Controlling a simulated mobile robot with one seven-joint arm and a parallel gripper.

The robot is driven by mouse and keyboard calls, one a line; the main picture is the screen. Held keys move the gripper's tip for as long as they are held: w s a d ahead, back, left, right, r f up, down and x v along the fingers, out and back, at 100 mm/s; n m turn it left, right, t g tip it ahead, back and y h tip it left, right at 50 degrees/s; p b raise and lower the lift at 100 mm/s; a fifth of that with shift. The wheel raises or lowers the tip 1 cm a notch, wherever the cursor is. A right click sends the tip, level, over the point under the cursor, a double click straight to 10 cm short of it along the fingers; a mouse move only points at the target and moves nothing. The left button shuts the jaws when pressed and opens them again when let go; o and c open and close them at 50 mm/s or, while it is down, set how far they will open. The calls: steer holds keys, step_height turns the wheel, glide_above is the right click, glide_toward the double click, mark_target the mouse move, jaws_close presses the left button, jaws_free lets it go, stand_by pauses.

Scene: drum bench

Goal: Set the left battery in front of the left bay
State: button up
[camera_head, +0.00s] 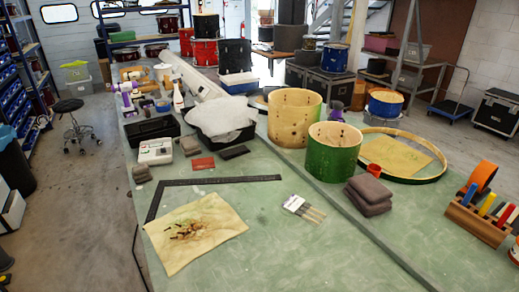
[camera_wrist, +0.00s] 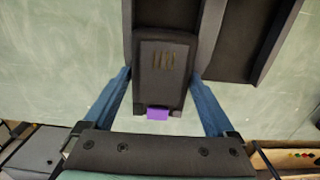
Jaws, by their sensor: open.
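In the wrist view a dark, blocky battery (camera_wrist: 164,75) with several brown contact slots and a purple tab (camera_wrist: 158,114) at its lower end lies over the green bench. Its upper part is between dark walls; I cannot tell how deep it sits there. My gripper (camera_wrist: 161,85) is open, with one blue finger on each side of the battery. I cannot tell whether either finger touches it. A dark walled structure (camera_wrist: 265,35) with an open channel extends to the right, apparently the bays. In the head view I cannot make out my gripper or this battery for certain.
Bare bench surrounds the brushes.

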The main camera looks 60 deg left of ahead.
step_height(320, 180, up, 12)
steer(key=shift+r, duration=0.15)
steer(key=shift+d, duration=0.1)
